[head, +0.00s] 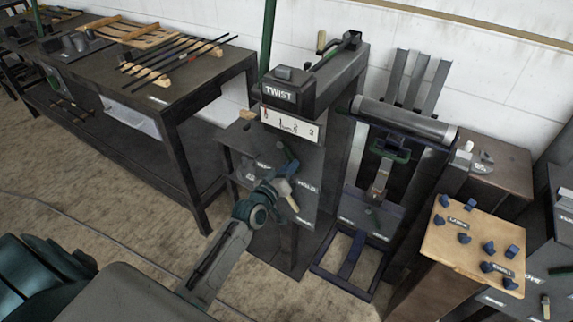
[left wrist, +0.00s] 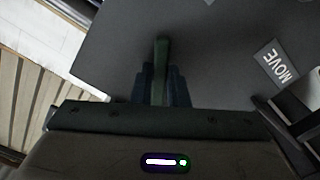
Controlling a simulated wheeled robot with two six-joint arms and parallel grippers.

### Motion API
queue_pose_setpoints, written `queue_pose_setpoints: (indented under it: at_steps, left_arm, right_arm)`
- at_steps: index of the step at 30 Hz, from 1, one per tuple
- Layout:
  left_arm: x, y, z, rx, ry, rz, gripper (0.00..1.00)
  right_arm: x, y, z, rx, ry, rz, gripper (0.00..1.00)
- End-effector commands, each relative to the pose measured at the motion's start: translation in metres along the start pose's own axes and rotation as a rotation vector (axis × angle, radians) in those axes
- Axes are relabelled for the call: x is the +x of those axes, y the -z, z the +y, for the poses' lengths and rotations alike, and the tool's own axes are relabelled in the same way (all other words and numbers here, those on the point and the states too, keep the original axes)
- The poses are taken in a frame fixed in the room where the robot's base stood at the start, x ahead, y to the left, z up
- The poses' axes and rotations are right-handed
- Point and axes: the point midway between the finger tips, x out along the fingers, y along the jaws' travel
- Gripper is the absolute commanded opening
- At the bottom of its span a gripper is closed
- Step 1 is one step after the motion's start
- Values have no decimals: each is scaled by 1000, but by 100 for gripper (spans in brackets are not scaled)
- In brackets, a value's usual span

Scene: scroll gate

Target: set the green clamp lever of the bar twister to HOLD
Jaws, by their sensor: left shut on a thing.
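The bar twister (head: 315,90) stands at the middle of the head view, with a TWIST sign (head: 280,93) and a dark front plate. My left gripper (head: 283,174) is at this plate, seen from behind and partly covering it. In the left wrist view the green clamp lever (left wrist: 161,58) stands between the two fingers of my left gripper (left wrist: 160,88), which are shut on it. The lever's base is hidden. A MOVE label (left wrist: 277,64) lies on the plate to the right of the lever. The HOLD label cannot be read clearly. My right gripper is not in view.
A roller machine (head: 405,120) stands to the right, and a board with blue knobs (head: 450,260) farther right. A workbench (head: 180,85) with bars is at the left.

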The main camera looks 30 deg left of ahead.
Motion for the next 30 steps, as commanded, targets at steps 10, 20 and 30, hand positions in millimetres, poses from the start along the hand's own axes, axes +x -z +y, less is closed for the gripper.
queue_pose_setpoints:
  at_steps: [10,20,30]
  left_arm:
    - [0,0,2,-40,0,-1,0]
    - [0,0,2,-40,0,0,28]
    - [-1,0,2,-37,0,0,36]
  right_arm:
    - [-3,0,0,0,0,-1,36]
    - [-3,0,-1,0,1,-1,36]
    - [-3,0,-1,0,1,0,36]
